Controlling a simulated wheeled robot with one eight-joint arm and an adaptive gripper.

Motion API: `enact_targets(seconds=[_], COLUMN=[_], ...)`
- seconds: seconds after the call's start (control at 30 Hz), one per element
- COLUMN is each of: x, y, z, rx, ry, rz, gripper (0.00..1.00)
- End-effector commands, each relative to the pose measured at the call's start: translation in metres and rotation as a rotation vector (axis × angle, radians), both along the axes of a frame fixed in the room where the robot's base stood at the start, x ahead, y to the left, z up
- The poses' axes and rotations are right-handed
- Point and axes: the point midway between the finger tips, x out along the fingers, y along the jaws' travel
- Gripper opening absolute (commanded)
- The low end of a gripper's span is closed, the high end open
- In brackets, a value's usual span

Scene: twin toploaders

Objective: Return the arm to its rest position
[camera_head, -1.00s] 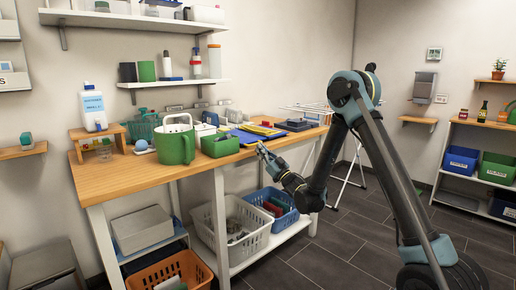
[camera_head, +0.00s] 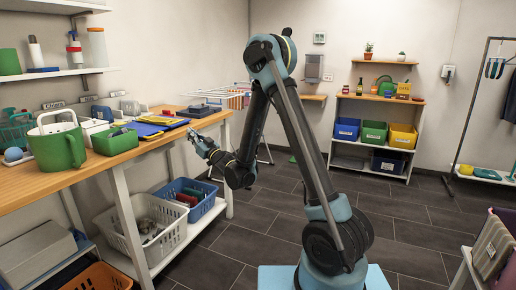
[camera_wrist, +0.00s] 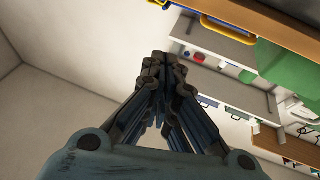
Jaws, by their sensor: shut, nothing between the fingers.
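My arm stands folded in the middle of the head view, with its elbow high and its forearm hanging down to the left. My gripper (camera_head: 198,142) is at the lower end, pointing up and left, near the front right edge of the wooden workbench (camera_head: 32,186). It looks apart from the bench. In the wrist view my gripper (camera_wrist: 155,62) has its fingers drawn together, with nothing between them. Behind it in that view are bare wall and tilted shelves.
On the bench are a green watering can (camera_head: 60,149), a green bin (camera_head: 115,141) and a yellow folder (camera_head: 166,121). Below are a white basket (camera_head: 128,237) and a blue basket (camera_head: 205,207). A shelf unit with a yellow bin (camera_head: 402,136) stands at the back. Dark floor (camera_head: 420,225) is open to the right.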

Motion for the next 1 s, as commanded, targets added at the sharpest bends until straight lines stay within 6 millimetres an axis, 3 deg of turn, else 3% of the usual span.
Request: enact_targets(seconds=[0.2,0.5,0.77,1.0], x=[0.035,0.054,0.041,0.006], y=[-0.066,-0.165,-0.247,-0.319], z=[0.019,0.028,0.021,0.007], rx=[-0.087,-0.211,-0.317,-0.414], ry=[0.112,0.280,0.442,0.605], rz=[-0.169,-0.366,-0.513,-0.619], gripper=[0.00,0.00,0.00,0.00])
